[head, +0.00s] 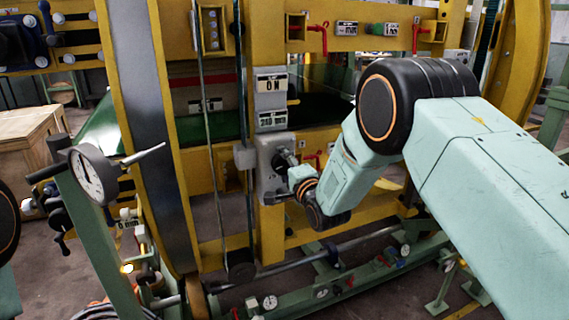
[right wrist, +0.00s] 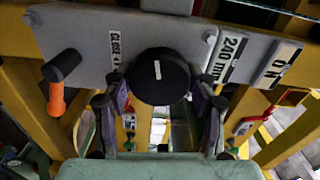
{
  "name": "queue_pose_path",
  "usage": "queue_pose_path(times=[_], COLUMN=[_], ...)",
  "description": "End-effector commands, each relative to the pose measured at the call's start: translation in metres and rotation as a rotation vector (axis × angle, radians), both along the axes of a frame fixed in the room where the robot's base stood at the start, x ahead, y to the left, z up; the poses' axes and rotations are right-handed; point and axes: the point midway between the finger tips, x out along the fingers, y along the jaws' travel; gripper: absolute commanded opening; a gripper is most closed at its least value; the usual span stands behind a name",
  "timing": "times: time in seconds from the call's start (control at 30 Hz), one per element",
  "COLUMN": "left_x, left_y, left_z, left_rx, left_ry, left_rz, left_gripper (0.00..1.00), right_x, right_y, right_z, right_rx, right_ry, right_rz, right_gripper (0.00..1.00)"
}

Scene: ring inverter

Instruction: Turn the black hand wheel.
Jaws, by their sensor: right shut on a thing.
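The black hand wheel (right wrist: 160,76) is in the middle of the right wrist view, on a grey panel (right wrist: 85,32). A short white mark on its face stands nearly upright. My right gripper (right wrist: 161,92) has one finger on each side of the wheel and is shut on it. In the head view the right gripper (head: 287,165) reaches the grey panel (head: 266,152) on the yellow post. There the wheel is mostly hidden by the gripper. My left gripper is not in view.
A lever with an orange grip (right wrist: 57,98) sits left of the wheel. "CLOSE", "240 mm" (right wrist: 231,60) and "ON" (right wrist: 278,65) plates are around it. A dial gauge (head: 86,176) stands at the left front. A yellow frame (head: 155,120) surrounds the panel.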

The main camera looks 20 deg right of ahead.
Motion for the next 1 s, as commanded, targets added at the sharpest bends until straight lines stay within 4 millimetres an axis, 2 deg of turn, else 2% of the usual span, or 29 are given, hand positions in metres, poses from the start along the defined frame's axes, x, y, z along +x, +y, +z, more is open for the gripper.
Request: queue_pose_path(times=[0.6, 1.0], left_x=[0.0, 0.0], left_y=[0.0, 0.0], left_z=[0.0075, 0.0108], left_rx=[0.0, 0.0], left_ry=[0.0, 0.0], left_rz=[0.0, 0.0], left_gripper=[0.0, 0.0], right_x=[0.0004, 0.0003], right_y=[-0.0003, -0.0001], right_z=[0.0006, -0.0002], right_rx=[0.58, 0.891], right_ry=[0.074, 0.115], right_rz=[-0.001, -0.001], right_gripper=[0.26, 0.26])
